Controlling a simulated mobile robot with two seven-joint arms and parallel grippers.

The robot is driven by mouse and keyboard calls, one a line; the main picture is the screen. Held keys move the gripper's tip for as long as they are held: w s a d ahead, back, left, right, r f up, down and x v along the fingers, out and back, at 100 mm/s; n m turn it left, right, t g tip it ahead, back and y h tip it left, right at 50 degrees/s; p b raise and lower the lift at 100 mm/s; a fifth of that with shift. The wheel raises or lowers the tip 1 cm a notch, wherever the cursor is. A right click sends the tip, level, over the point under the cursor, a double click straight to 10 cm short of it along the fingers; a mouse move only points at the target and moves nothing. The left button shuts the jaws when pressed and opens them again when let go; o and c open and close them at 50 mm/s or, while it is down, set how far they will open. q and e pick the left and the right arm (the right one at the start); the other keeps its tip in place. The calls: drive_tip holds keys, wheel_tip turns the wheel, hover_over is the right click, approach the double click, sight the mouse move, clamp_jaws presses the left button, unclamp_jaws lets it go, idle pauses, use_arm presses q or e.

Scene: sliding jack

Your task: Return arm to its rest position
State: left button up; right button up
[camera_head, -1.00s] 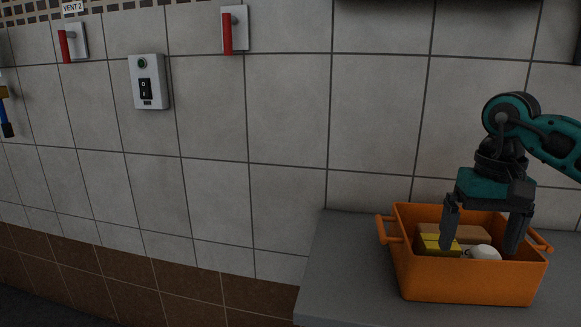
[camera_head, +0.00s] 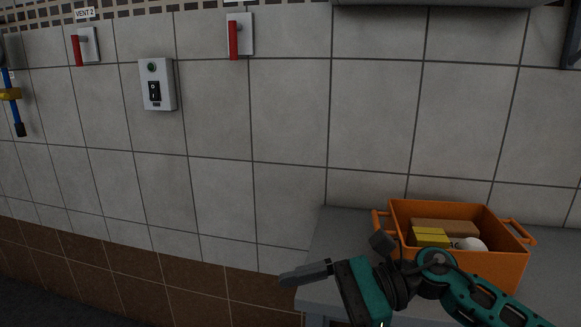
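My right arm comes in from the lower right. Its gripper (camera_head: 306,273) points left, in front of the grey bench's front left corner, outside the orange crate (camera_head: 480,264). The fingers show nearly edge-on and overlap, so I cannot tell how far apart they are. No held object shows at them. My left gripper is not in view.
The crate stands on the grey bench (camera_head: 335,232) and holds a yellow block (camera_head: 430,237), a brown block (camera_head: 455,227) and a white round thing (camera_head: 471,244). A switch box (camera_head: 157,84) and red-handled levers (camera_head: 234,40) are on the tiled wall. Space left of the bench is clear.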

drive_tip(key=w+d+f+n+t+h+p, duration=0.1)
drive_tip(key=d+f+n+t+h, duration=0.3)
drive_tip(key=n+t, duration=0.9)
drive_tip(key=w+d+f+n+t+h+p, duration=0.15)
drive_tip(key=d+f+n+t, duration=0.35)
drive_tip(key=n, duration=1.3)
drive_tip(key=s+d+f+m+g+h, duration=0.2)
drive_tip(key=s+d+f+m+h, duration=0.1)
drive_tip(key=s+f+m, duration=0.3)
drive_tip(key=s+d+f+m+g+h, duration=0.3)
drive_tip(key=s+f+m+h, duration=0.2)
drive_tip(key=s+f+m, duration=0.2)
wheel_tip(320, 180, down, 4)
drive_tip(key=shift+s+d+f+m, duration=0.15)
drive_tip(key=shift+s+d+m, duration=0.15)
drive_tip(key=shift+m, duration=0.7)
